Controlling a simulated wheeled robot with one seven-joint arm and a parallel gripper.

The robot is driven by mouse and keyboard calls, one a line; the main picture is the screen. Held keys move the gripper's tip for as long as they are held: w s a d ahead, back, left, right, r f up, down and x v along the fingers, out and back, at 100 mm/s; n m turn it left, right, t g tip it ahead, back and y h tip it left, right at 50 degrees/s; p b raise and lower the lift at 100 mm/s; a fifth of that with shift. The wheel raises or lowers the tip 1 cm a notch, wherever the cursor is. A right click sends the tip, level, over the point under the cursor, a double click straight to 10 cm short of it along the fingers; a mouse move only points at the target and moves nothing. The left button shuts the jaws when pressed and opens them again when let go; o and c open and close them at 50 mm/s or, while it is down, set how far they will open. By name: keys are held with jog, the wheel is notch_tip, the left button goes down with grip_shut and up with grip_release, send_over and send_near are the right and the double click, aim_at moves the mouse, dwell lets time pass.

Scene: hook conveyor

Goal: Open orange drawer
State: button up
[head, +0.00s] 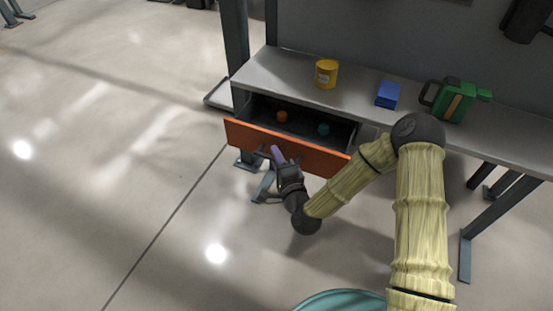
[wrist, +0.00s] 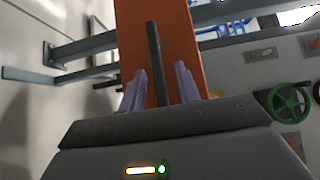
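The orange drawer (head: 290,148) is pulled out from under the grey workbench, and its inside shows in the head view. A small orange item (head: 282,116) and a small teal item (head: 323,129) lie in it. My gripper (head: 278,155) is at the drawer front. In the wrist view, the orange front (wrist: 177,45) stands ahead, with its dark handle bar (wrist: 155,60) between the two purple fingers of my gripper (wrist: 160,85). The fingers stand apart, with narrow gaps beside the bar. Whether they touch it farther in is hidden.
On the workbench top (head: 355,98) stand a yellow can (head: 326,74), a blue box (head: 387,94) and a green canister (head: 455,99). Bench legs (head: 470,255) stand at the right. A green handwheel (wrist: 288,103) shows in the wrist view. The floor at the left is clear.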

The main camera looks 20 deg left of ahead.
jog(key=p+v, duration=0.9)
jog(key=v, duration=0.8)
jog(key=shift+d, duration=0.2)
dwell(0.5)
